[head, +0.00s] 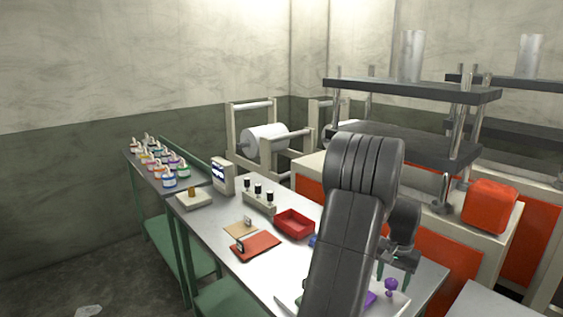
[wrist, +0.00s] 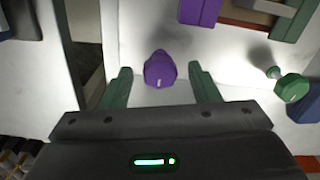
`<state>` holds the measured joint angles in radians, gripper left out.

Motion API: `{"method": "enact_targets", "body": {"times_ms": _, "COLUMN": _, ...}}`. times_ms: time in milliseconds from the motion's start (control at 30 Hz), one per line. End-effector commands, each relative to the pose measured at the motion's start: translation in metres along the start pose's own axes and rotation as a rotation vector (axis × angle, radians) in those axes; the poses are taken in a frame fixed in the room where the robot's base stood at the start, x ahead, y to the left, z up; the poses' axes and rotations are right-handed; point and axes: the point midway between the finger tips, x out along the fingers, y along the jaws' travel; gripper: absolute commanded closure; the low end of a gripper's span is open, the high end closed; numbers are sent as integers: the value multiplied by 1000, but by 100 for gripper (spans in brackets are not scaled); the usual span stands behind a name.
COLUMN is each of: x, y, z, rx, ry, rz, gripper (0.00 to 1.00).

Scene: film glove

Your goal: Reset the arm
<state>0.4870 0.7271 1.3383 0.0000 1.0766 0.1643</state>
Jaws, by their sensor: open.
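My arm (head: 350,220) reaches over the near end of the metal worktable in the head view. My gripper (head: 393,274) points down there. In the wrist view its two green fingers (wrist: 160,82) are spread apart with nothing pinched between them. A purple knobbed object (wrist: 160,69) stands on the pale surface, seen between and just beyond the fingertips. It also shows below the gripper in the head view (head: 391,286). I cannot tell its exact height gap to the fingers. My arm hides part of the table.
The worktable (head: 262,272) holds a red tray (head: 294,224), a red mat (head: 256,247) and a bottle rack (head: 259,203). Several small bottles (head: 160,160) stand at the far left. Large presses (head: 405,150) stand behind.

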Motion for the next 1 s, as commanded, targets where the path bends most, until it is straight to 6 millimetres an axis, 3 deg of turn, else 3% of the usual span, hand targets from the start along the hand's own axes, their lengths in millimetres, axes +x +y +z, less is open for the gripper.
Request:
{"method": "enact_targets", "body": {"times_ms": 233, "x": -2, "y": 0, "z": 0, "rx": 1, "ry": 1, "rz": 0, "gripper": 45}}
{"method": "enact_targets", "body": {"times_ms": 367, "x": -13, "y": 0, "z": -1, "rx": 4, "ry": 5, "rz": -1, "gripper": 45}}
{"method": "enact_targets", "body": {"times_ms": 1000, "x": -136, "y": 0, "z": -1, "rx": 4, "ry": 6, "rz": -1, "gripper": 45}}
